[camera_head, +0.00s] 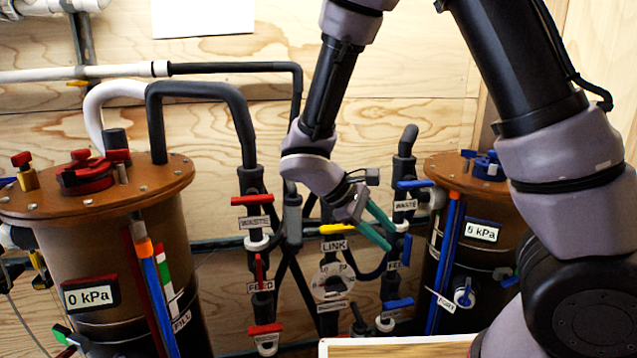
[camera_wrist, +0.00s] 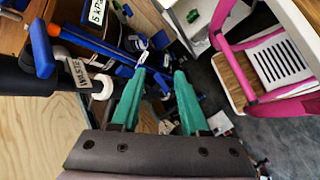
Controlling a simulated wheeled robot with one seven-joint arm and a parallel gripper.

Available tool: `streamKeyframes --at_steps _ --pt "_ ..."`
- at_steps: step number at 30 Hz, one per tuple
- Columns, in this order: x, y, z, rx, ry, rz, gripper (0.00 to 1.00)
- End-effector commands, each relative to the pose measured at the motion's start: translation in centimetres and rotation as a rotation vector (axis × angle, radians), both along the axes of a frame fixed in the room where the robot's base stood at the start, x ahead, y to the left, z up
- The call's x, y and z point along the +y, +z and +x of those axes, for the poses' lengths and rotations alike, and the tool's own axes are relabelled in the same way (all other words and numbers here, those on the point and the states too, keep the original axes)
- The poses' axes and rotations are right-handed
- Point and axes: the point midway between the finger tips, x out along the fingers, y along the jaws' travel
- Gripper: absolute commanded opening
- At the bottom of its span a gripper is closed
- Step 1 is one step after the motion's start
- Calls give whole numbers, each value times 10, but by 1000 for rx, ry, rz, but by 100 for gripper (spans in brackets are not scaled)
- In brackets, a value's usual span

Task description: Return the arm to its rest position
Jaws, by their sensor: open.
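My arm reaches from the right side of the head view toward the pipework between two brown filter tanks. My gripper (camera_head: 384,228) has green fingers and points down to the right, in front of the right-hand valves near the WASTE and FEED labels. In the wrist view my gripper (camera_wrist: 160,80) shows its two green fingers apart with nothing between them. The blue-handled WASTE valve (camera_head: 414,184) is close beside the fingers. I cannot tell whether they touch the pipework.
The left tank (camera_head: 110,240) has red fittings and a 0 kPa label. The right tank (camera_head: 440,170) has blue fittings and is partly hidden by my arm. A yellow LINK handle (camera_head: 338,229) sits between them. A pink-framed chair (camera_wrist: 270,60) stands on the grey floor.

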Motion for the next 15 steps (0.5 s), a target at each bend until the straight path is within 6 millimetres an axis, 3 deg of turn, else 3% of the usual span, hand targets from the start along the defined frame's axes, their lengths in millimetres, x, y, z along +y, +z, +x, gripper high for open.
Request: streamKeyframes --at_steps 15 --pt "-71 132 -13 -306 -717 774 45"
